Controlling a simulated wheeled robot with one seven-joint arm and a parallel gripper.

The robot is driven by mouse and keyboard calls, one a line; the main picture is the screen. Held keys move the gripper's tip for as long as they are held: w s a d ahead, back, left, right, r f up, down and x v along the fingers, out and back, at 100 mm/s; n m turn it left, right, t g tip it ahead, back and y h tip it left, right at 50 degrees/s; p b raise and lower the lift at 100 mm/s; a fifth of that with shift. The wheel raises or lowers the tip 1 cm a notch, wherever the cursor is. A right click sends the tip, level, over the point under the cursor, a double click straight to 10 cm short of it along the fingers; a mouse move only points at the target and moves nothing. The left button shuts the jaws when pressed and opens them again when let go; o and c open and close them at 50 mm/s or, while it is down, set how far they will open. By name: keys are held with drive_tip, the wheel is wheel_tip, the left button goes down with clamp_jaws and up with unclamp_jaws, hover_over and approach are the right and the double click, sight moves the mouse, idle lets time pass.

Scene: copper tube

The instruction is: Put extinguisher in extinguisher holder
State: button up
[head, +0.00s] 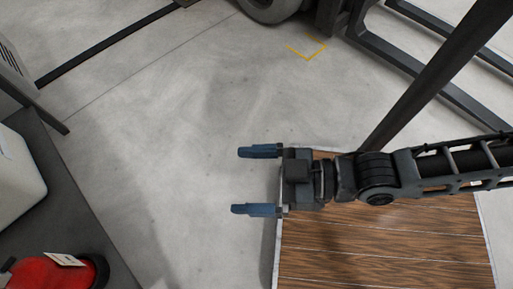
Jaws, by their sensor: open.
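A red extinguisher (50,274) with a black end and a white label lies at the bottom left corner, partly cut off by the picture edge. It appears to rest on a dark grey surface (60,215). My gripper (258,180) is open and empty in the middle of the picture, its two blue fingers pointing left. It is well to the right of the extinguisher and apart from it. I cannot make out an extinguisher holder in this view.
A wooden slatted surface (380,262) with a pale edge lies below and right of my gripper. A white object (18,172) stands on the dark surface at the left. Dark metal frames and a wheel (268,8) are at the top. Bare concrete floor (170,130) lies between.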

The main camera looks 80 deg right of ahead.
drive_tip(key=s+d+r+g+h, duration=0.1)
drive_tip(key=s+d+r, duration=0.1)
drive_tip(key=r, duration=0.4)
drive_tip(key=shift+s+r, duration=0.15)
drive_tip(key=shift+s, duration=0.5)
wheel_tip(320, 180, up, 28)
drive_tip(key=p, duration=2.7)
drive_tip(key=shift+p, duration=0.4)
